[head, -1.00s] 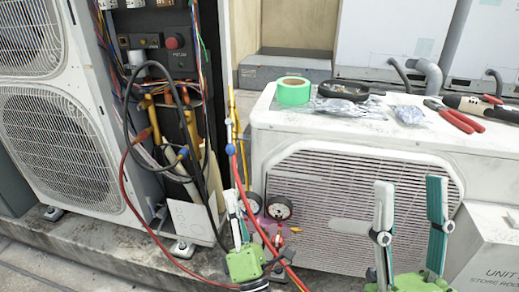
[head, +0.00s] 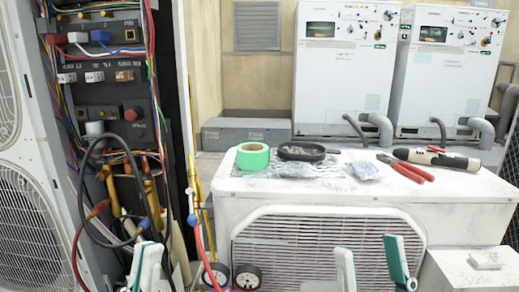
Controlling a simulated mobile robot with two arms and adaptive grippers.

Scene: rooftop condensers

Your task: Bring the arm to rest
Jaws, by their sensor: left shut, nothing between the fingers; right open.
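My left gripper (head: 149,250) shows at the bottom left in the head view, in front of the open electrical cabinet and its hoses. Its pale fingers are together with nothing between them. My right gripper (head: 367,246) shows at the bottom, right of centre, in front of the grille of the white condenser unit (head: 310,192). Its two fingers, one pale and one with a teal side, stand upright and wide apart, with nothing between them. The bodies of both grippers and most of my arms are below the picture edge.
Green tape (head: 253,156), a black ring-shaped item (head: 300,151), red-handled pliers (head: 405,168) and a plastic bag (head: 364,171) lie on the condenser top. The open cabinet (head: 105,100) has dangling wires and hoses. Pressure gauges (head: 246,276) hang by red and blue hoses.

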